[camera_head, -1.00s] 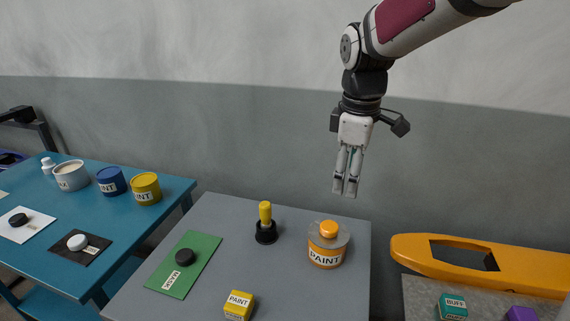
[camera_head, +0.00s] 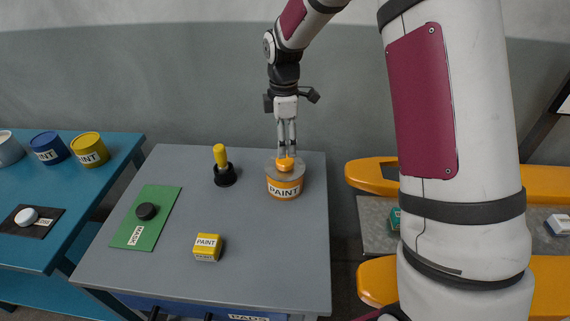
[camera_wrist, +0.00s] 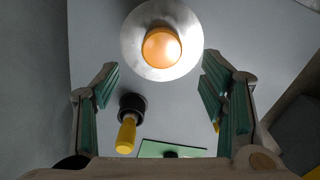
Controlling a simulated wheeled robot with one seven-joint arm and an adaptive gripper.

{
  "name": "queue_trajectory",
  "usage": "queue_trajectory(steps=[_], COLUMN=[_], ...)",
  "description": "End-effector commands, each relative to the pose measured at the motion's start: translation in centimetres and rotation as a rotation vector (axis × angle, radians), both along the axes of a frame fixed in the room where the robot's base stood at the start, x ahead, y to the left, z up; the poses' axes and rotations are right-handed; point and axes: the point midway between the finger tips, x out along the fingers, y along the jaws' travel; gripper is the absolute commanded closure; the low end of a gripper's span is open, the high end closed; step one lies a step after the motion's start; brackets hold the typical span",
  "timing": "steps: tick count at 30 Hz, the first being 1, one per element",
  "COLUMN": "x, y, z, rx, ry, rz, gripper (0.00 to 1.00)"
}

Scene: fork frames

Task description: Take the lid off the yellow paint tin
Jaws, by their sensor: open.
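An orange-yellow paint tin (camera_head: 284,190) labelled PAINT stands upright on the grey table. Its pale round lid (camera_wrist: 133,48) has an orange knob (camera_head: 285,164) and sits on the tin. The knob also shows near the top of the wrist view (camera_wrist: 161,47). My gripper (camera_head: 286,154) points down right above the knob, with its fingertips close to it; I cannot tell whether they touch. In the wrist view my gripper (camera_wrist: 162,75) is open and empty, with the knob ahead between the finger lines. A yellower tin (camera_head: 90,151), without a knob, stands on the blue table.
A black-based, yellow-handled tool (camera_head: 223,168) stands left of the tin. A green mat (camera_head: 160,200) with a black puck (camera_head: 147,211) and a yellow PAINT block (camera_head: 207,248) are on the grey table (camera_head: 255,275). Blue tin (camera_head: 50,149) on the blue table.

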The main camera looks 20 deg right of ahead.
Motion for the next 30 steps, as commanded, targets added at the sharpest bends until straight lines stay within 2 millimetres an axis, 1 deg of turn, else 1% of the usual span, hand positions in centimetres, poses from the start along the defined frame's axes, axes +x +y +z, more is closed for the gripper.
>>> queue_trajectory(steps=[5, 15, 18, 24, 25, 26, 27, 29, 30], x=[-0.1, -0.3, -0.2, -0.2, -0.2, -0.2, -0.2, -0.2, -0.2], y=[0.0, 0.1, 0.1, 0.1, 0.1, 0.1, 0.1, 0.1, 0.1], z=[-1.0, -5.3, -5.9, -5.9, -5.9, -5.9, -5.9, -5.9, -5.9], rx=[0.0, -0.001, -0.001, 0.0, 0.0, 0.0, 0.0, 0.0, 0.0], ry=[0.0, 0.001, -0.001, -0.002, -0.002, -0.002, -0.002, -0.002, -0.002], rz=[0.0, 0.0, -0.001, -0.001, -0.001, -0.001, -0.001, -0.001, -0.001], gripper=[0.35, 0.35, 0.35, 0.35, 0.37, 0.44, 0.53, 0.67, 0.76])
